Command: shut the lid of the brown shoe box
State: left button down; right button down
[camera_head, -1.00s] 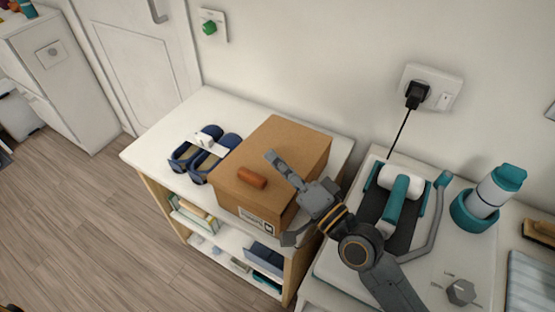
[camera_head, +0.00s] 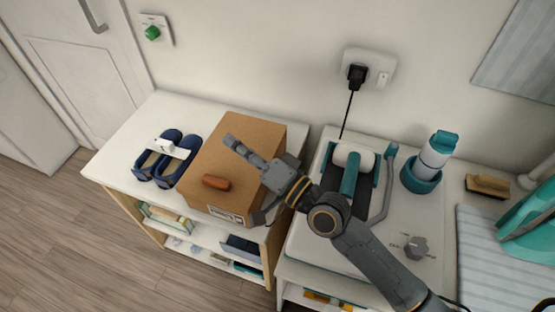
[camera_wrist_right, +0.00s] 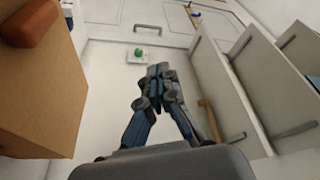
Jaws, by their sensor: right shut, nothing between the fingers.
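The brown shoe box (camera_head: 252,130) stands on the white top of a low shelf unit. Its top looks flat and down over the box; I cannot make out a gap. A red-brown grip (camera_head: 216,183) sits on the top near the front edge. In the right wrist view the box (camera_wrist_right: 45,95) is at the left, with the grip (camera_wrist_right: 28,22) at the upper left. My right gripper (camera_head: 232,143) is shut and empty over the box's top, hiding part of its right side. Its fingers also show in the wrist view (camera_wrist_right: 158,72). I cannot tell whether they touch the box. My left gripper is out of view.
Blue shoes (camera_head: 167,158) with a white tag stand left of the box. A plug (camera_head: 357,76) is in the wall behind. The shelf top behind the shoes is clear.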

jog(key=s+d+f+b, duration=0.3)
jog(key=d, duration=0.5)
jog(key=shift+f, duration=0.4)
